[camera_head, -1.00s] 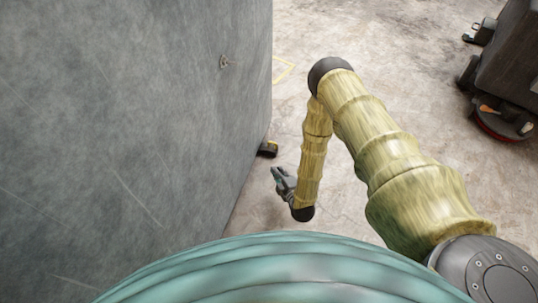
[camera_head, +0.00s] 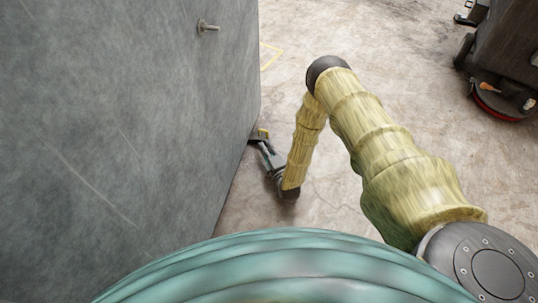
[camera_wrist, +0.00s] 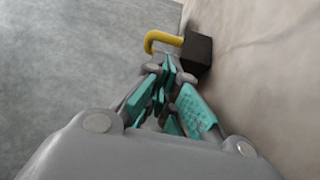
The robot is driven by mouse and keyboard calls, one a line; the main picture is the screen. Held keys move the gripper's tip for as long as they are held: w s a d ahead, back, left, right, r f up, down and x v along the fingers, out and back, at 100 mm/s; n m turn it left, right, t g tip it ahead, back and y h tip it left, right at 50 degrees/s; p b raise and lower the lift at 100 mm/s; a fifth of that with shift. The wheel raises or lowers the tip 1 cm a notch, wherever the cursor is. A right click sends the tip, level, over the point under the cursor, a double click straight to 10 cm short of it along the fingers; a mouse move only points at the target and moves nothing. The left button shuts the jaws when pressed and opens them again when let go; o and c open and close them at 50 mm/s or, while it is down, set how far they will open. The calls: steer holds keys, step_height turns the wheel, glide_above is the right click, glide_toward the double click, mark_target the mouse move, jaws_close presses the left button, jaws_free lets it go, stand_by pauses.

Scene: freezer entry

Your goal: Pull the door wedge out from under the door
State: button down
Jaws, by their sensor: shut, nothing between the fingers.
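The door wedge is a black block with a yellow loop handle, at the foot of the grey door (camera_head: 130,120). In the head view the wedge (camera_head: 262,133) shows small at the door's lower edge, partly covered by my gripper (camera_head: 264,147). In the wrist view the black wedge block (camera_wrist: 198,54) lies just beyond my fingertips to the right, and its yellow handle (camera_wrist: 163,38) sticks out to the left. My gripper (camera_wrist: 168,66) has teal pads and is shut with nothing in it. Its tips are close to the handle; I cannot tell whether they touch.
A lever handle (camera_head: 208,27) is on the door's upper part. A dark floor machine (camera_head: 500,70) stands at the upper right. The concrete floor (camera_head: 390,60) between is clear, with a yellow marking (camera_head: 270,56) near the door.

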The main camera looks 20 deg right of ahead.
mark_target(262, 139)
steer(key=shift+w+a+b, duration=0.2)
steer(key=shift+w+b, duration=0.75)
steer(key=shift+w, duration=1.4)
